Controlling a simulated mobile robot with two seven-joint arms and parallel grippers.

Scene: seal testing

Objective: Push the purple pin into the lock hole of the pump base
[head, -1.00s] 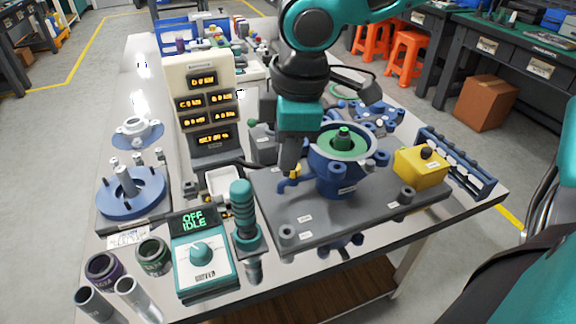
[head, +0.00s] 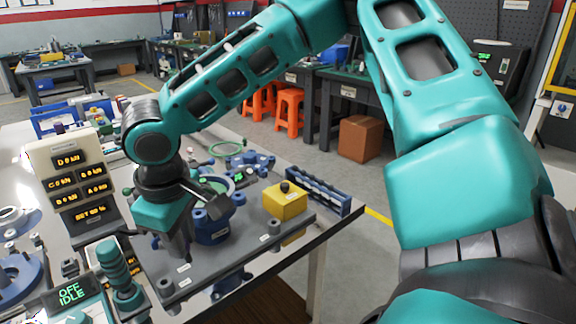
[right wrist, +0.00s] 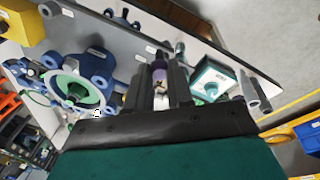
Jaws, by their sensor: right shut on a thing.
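My right gripper (head: 180,246) points down just left of the blue pump housing (head: 212,233) on its dark grey base plate (head: 250,246). The fingers and arm hide the pin in the head view. The housing with its green ring (right wrist: 75,92) shows left of the fingers in the right wrist view. I cannot make out the lock hole, or whether the pin touches it. My left gripper is not in view.
A yellow block (head: 286,202) and a blue rack (head: 318,190) stand right of the housing. A teal-handled tool (head: 115,268), a display panel (head: 75,180) and a control box (head: 72,294) crowd the left. Orange stools (head: 289,108) and a cardboard box (head: 359,138) stand beyond the table.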

